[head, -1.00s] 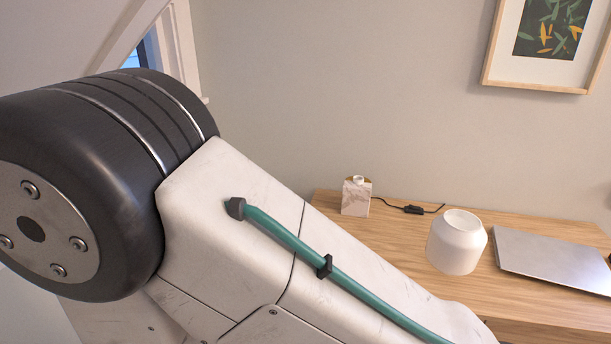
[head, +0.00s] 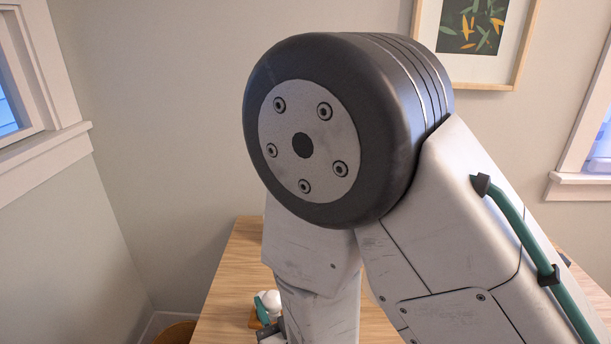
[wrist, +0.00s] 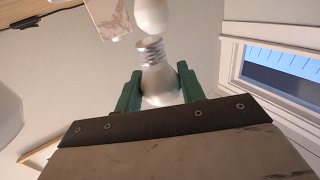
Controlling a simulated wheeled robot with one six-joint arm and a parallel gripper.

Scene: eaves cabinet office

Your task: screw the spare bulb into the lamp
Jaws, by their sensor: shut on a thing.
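In the wrist view my gripper (wrist: 160,88) has its green fingers closed on the glass of a white bulb (wrist: 160,82). The bulb's silver screw thread (wrist: 150,52) points away from the gripper. The lamp's marble base (wrist: 108,18) shows beyond it at the top; its socket is not clear. In the head view my gripper (head: 266,318) is low over the desk, mostly hidden by my arm. A white rounded thing (head: 271,298) shows there by a green finger; I cannot tell whether it is the held bulb.
A white egg-shaped thing (wrist: 152,17), perhaps another bulb, is beyond the thread. A dark cable (wrist: 24,22) lies on the desk.

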